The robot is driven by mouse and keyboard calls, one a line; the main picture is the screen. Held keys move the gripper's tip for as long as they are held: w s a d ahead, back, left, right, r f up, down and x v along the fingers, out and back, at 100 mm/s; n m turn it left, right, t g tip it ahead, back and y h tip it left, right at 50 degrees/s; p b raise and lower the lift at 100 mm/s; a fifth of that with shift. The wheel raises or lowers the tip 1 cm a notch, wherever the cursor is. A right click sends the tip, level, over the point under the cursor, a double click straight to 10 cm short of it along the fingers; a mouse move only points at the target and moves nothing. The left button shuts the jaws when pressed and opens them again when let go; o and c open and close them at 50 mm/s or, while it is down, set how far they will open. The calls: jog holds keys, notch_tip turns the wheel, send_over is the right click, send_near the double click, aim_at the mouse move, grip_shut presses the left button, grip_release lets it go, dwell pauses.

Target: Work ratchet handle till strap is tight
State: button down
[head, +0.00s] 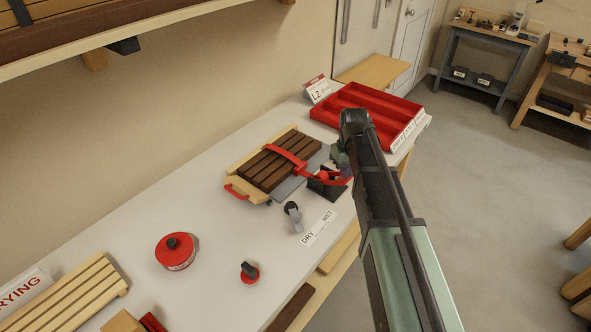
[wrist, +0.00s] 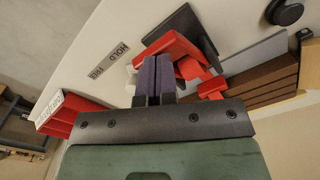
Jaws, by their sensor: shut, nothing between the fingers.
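The ratchet (head: 325,182), with a black base and a red handle, stands at the right end of a wooden carrier holding brown slats (head: 268,165). A red strap (head: 287,156) crosses the slats and runs to the ratchet. My gripper is shut and empty, its purple-grey fingers (wrist: 158,75) together beside the red handle (wrist: 172,48) in the wrist view. Whether they touch it I cannot tell. In the head view my arm partly hides the gripper and the ratchet's far side. The strap's tightness cannot be read.
A red compartment tray (head: 370,108) stands behind my arm. A grey clamp-like piece (head: 293,216), a DRY/WET label (head: 319,228), a red round tin (head: 175,252) and a small red-based knob (head: 250,271) lie nearer. The bench is clear between them.

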jog(key=shift+s+d+f+b, duration=0.1)
jog(key=shift+f+b, duration=1.2)
jog(key=shift+f, duration=0.15)
jog(key=shift+s+d+f+b, duration=0.1)
jog(key=shift+f+b, duration=1.2)
jog(key=shift+f, duration=0.15)
jog(key=r+p, duration=0.8)
jog(key=shift+w+a+r, duration=0.1)
jog(key=shift+w+a, duration=0.25)
jog(key=shift+f, duration=0.2)
jog(key=f+b, duration=0.8)
jog(key=shift+s+d, duration=0.35)
jog(key=shift+d, duration=0.05)
jog(key=r+p, duration=0.8)
jog(key=shift+w+a, duration=0.35)
jog(key=shift+a, duration=0.05)
